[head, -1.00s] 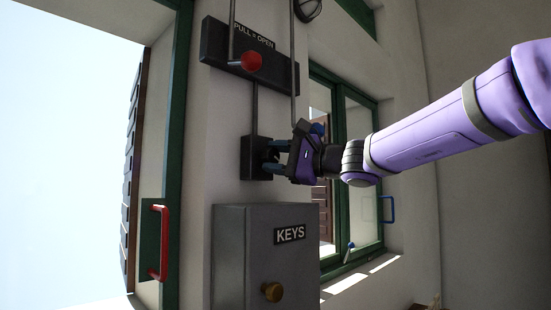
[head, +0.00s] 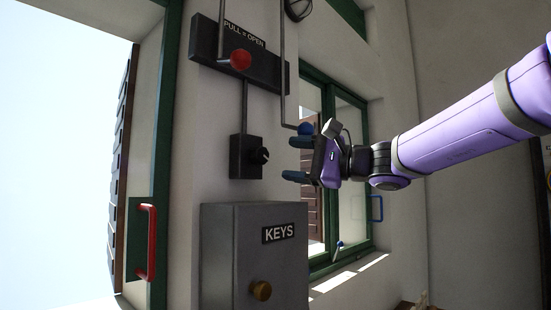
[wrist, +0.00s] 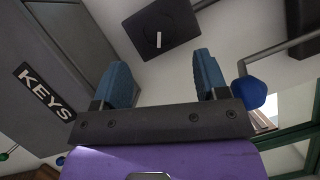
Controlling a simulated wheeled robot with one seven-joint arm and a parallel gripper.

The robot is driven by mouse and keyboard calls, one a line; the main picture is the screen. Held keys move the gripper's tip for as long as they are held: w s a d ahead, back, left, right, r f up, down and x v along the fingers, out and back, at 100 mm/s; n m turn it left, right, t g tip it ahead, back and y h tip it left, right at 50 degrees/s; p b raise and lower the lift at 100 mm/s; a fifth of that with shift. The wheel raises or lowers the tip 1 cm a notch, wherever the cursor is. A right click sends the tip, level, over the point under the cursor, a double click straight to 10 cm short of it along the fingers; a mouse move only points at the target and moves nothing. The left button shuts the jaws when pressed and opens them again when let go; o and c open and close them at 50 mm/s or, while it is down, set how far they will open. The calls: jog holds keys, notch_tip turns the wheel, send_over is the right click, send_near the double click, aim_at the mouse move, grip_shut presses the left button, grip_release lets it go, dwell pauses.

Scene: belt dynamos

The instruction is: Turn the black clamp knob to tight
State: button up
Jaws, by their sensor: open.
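The black clamp knob (head: 262,156) is on the front of a dark square box on the white wall, in the middle of the head view. In the wrist view the knob (wrist: 157,42) is seen nearly face on, with a white pointer line on it. No tight or loose marking is readable. My gripper (head: 292,159) is to the right of the knob, apart from it, with its two blue fingers spread and pointing at the box. In the wrist view my gripper (wrist: 162,66) is open and empty, with the box beyond the fingertips.
A grey KEYS box (head: 255,262) with a brass knob is below. Above is a PULL = OPEN plate (head: 262,72) with a red knob (head: 240,60). A rod ending in a blue ball (wrist: 250,93) hangs close beside my gripper. A green-framed window is to the right.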

jog(key=shift+v, duration=1.85)
jog(key=s+d+f+n+h, duration=0.6)
jog(key=s+d+f+h, duration=1.2)
jog(key=s+d+f, duration=0.8)
jog(key=shift+d+f+n+h, duration=0.3)
jog(key=shift+d+f, duration=0.35)
jog(key=shift+f, duration=0.25)
